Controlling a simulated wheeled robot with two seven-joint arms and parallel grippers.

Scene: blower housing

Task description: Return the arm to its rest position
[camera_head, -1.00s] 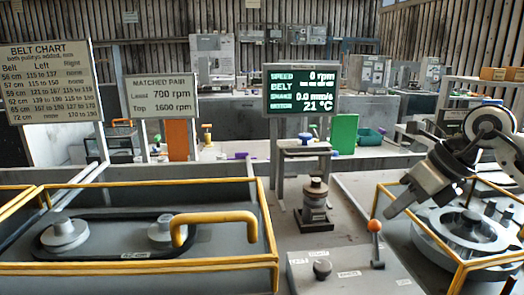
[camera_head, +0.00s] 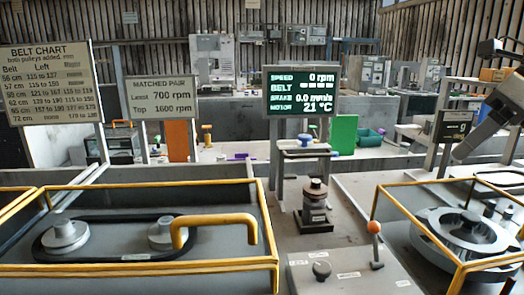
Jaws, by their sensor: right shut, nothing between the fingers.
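My right gripper (camera_head: 461,153) is at the right edge of the view, pointing down and to the left. Its fingers are shut with nothing between them. It is raised above and behind the round blower housing (camera_head: 468,230), clear of it. Part of my right arm is cut off by the right edge. My left gripper is not in view.
A yellow-railed guard (camera_head: 275,225) surrounds the belt and two pulleys at left. Another yellow frame (camera_head: 412,205) surrounds the housing. A control panel (camera_head: 335,285) with an orange-knobbed lever (camera_head: 375,240) stands between them. A small sign (camera_head: 455,127) stands by the gripper.

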